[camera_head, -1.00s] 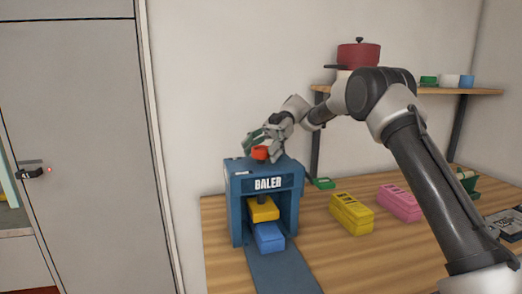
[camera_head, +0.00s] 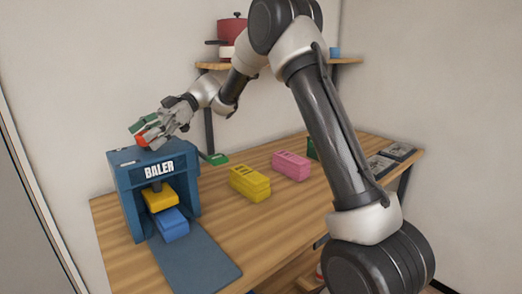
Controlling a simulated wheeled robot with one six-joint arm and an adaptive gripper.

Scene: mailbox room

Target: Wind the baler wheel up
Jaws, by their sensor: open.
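The blue baler (camera_head: 128,197) stands at the left end of the wooden table, with "BALER" on its front. Its red-orange wheel (camera_head: 141,141) sits on top and is partly hidden by my fingers. Inside the opening, a yellow block (camera_head: 158,198) sits above and behind a blue block (camera_head: 172,224). My gripper (camera_head: 145,130) is open at the wheel, with its green-tipped fingers beside and over it. I cannot tell whether the fingers touch the wheel.
A yellow box (camera_head: 250,184) and a pink box (camera_head: 291,165) lie on the table (camera_head: 225,215) right of the baler. A small green item (camera_head: 216,159) lies near the wall. A shelf above holds a red pot (camera_head: 232,31). A blue-grey mat (camera_head: 195,262) extends from the baler's front.

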